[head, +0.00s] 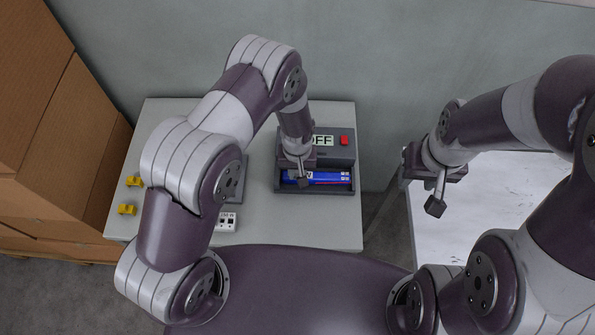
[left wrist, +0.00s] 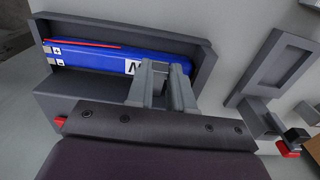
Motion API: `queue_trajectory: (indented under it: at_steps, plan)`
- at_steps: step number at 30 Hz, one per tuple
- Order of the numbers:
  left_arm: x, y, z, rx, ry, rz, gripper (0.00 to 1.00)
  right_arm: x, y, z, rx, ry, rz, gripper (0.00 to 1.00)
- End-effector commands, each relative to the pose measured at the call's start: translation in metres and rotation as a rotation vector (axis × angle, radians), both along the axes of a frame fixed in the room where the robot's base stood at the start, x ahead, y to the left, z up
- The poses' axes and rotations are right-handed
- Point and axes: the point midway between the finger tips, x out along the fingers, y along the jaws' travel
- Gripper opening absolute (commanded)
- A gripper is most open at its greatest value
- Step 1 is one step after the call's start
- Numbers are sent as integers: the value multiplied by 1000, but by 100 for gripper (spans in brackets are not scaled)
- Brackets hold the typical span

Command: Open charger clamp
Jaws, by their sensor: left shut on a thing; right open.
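The grey charger (head: 340,150) stands on the table, with an OFF display and a red button (head: 344,140). A blue battery (head: 330,179) lies in its bay; it also shows in the left wrist view (left wrist: 95,57), with plus and minus marks at its left end. My left gripper (head: 303,180) is over the bay. In the left wrist view its fingers (left wrist: 165,90) are close together across a narrow part, which they mostly hide; its place above the battery fits the charger clamp. My right gripper (head: 436,205) is open and empty, away from the charger.
Two yellow parts (head: 128,209) lie at the table's left side. A small labelled box (head: 227,221) is near the front edge. A grey frame (left wrist: 285,62) is beside the charger in the left wrist view. Cardboard boxes (head: 60,150) stand left; a white-topped table (head: 480,200) stands right.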

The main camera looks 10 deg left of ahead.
Motion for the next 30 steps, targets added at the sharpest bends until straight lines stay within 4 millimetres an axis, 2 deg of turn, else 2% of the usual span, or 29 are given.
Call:
queue_trajectory:
  at_steps: [7,30]
  plan:
    - [4,0,8,-1,-1,0,11,0,0,4,0,0,0,43]
    - [11,1,16,-1,-3,1,11,0,0,6,0,0,0,43]
